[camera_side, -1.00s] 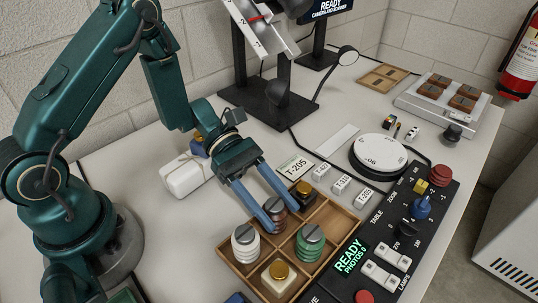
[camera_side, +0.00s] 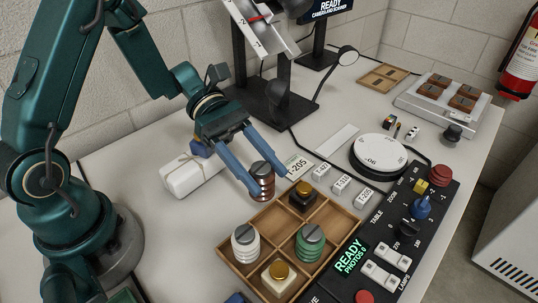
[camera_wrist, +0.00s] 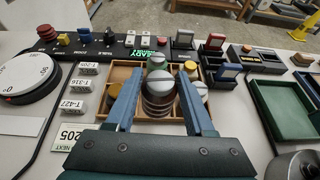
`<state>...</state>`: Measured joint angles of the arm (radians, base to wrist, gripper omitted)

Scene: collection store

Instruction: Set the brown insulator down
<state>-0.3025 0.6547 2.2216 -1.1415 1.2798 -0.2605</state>
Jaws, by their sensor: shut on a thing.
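The brown insulator (camera_side: 263,183), ribbed with a grey slotted top, is held between the blue fingers of my gripper (camera_side: 268,186). In the side view it shows upright at the back-left edge of the wooden tray (camera_side: 226,254) and appears raised; its exact height is unclear. In the wrist view it (camera_wrist: 158,102) sits between the two fingers (camera_wrist: 158,108), hiding part of the tray. The tray holds a white insulator (camera_side: 245,245), a green insulator (camera_side: 309,243), a cream block with a gold knob (camera_side: 279,279) and a dark piece with an amber knob (camera_side: 303,196). Other compartments are bare.
A white wrapped bundle (camera_side: 192,176) lies left of my gripper. A T-205 card (camera_side: 299,166) and small label blocks (camera_side: 341,185) lie behind the tray. A black control panel (camera_side: 390,240) borders its right side. A round white turntable (camera_side: 380,152) stands farther back.

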